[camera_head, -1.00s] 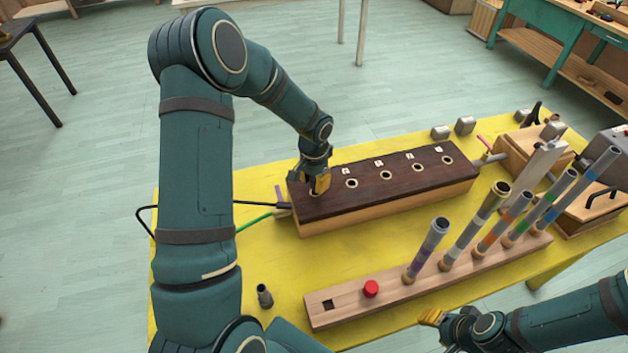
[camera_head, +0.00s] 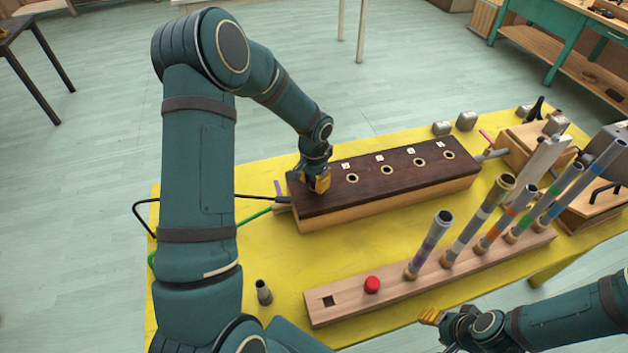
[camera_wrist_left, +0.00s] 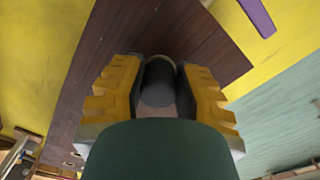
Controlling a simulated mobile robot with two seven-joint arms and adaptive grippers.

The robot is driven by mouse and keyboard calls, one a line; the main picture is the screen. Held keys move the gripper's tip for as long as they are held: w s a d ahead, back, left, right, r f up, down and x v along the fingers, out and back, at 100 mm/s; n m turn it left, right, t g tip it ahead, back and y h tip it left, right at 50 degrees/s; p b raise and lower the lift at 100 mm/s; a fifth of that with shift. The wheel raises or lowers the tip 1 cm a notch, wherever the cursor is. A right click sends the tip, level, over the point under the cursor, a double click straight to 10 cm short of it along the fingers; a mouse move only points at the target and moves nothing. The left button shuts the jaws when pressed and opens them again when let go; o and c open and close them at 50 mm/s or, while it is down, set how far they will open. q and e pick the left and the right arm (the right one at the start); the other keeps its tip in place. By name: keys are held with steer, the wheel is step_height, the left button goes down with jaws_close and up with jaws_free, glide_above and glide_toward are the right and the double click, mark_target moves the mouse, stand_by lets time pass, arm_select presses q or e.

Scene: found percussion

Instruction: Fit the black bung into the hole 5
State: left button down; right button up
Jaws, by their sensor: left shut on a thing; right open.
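A long box (camera_head: 400,190) with a dark brown top stands on the yellow table. Several pale-rimmed holes run along its top, with small number labels too small to read surely. My left gripper (camera_head: 316,183) is at the box's left end, low over the top, and hides the end hole there. In the left wrist view its yellow fingers are shut on a dark cylinder, the black bung (camera_wrist_left: 158,85). I cannot tell how deep the bung sits in the hole. My right gripper (camera_head: 432,316) is open and empty at the table's front edge.
A wooden rack (camera_head: 400,287) holds several grey tubes with coloured bands and a red knob (camera_head: 372,285). Cables (camera_head: 250,215) run to the box's left end. Yellow table is clear between box and rack.

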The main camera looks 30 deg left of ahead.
mark_target(314, 179)
arm_select(q)
steer(key=shift+f, duration=0.35)
steer(key=c, duration=0.7)
jaws_free()
steer(key=shift+o, duration=0.2)
step_height(314, 179, up, 12)
